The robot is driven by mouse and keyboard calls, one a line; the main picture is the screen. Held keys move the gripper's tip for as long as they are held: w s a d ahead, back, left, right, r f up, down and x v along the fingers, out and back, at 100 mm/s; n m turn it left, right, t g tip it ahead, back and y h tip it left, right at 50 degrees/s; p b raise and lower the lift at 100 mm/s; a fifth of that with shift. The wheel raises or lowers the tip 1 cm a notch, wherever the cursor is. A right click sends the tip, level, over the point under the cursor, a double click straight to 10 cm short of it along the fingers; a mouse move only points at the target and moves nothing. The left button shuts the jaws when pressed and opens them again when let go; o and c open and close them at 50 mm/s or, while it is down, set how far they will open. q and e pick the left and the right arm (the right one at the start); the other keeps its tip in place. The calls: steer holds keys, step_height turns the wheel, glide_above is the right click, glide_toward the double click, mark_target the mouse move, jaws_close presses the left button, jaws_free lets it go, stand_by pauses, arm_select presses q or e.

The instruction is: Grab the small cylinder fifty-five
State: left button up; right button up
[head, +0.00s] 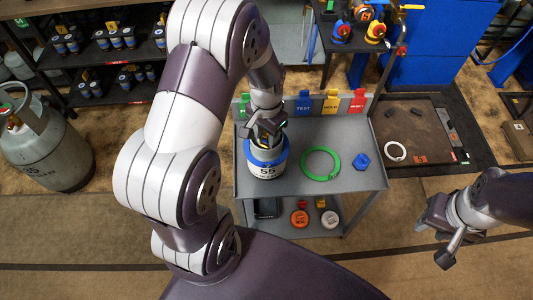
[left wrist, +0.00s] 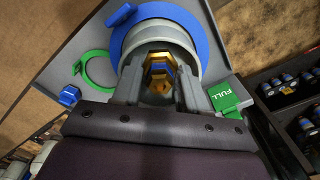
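The small cylinder marked 55 (head: 268,173) stands upright on the grey cart, white below with a blue band around its top. My left gripper (head: 264,129) is over its top and hides part of it. In the left wrist view the blue band (left wrist: 193,14) surrounds a grey collar with a brass valve (left wrist: 160,72) inside. The left gripper's fingers (left wrist: 160,92) are spread on either side of the valve, with gaps visible; contact with the collar cannot be told. My right gripper (head: 441,232) is open and empty, off to the right of the cart.
The cart top (head: 305,137) also holds a green ring (head: 321,163) and a blue hexagonal piece (head: 361,161). Coloured tags, including a blue one (head: 304,101), line its back edge. A large grey cylinder (head: 45,150) stands at left. Shelves (head: 110,62) hold several small canisters.

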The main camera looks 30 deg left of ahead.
arm_select(q)
jaws_close()
steer(key=shift+w, duration=0.1)
stand_by(1.2)
